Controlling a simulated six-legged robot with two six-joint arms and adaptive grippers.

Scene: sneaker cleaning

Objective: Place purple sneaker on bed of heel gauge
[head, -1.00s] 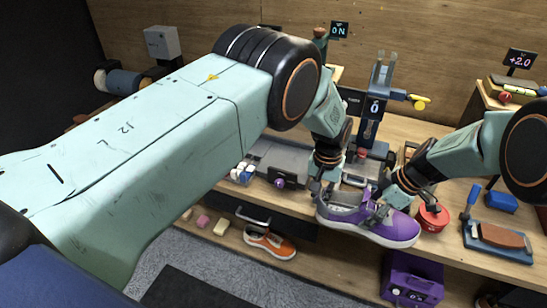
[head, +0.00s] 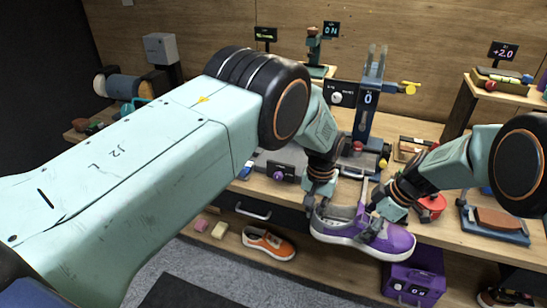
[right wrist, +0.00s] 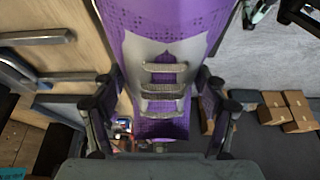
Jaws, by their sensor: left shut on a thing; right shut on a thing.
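The purple sneaker (head: 398,240) has a white sole and a grey upper part. In the head view it hangs in front of the table's front edge, toe to the right. My left gripper (head: 322,190) is shut on its heel end. My right gripper (head: 376,216) is shut on its middle. The right wrist view shows the sneaker (right wrist: 168,22) from above, its straps between the fingers of my right gripper (right wrist: 160,98). The heel gauge (head: 368,98), a dark blue post with a "0" display, stands behind on the table. Its bed is partly hidden by my left gripper.
An orange sneaker (head: 268,243) lies on the lower shelf, near a purple box (head: 413,283). A red round container (head: 430,205) and a brush on a blue tray (head: 497,222) are right of my right gripper. A drawer handle (head: 252,211) juts from the table front.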

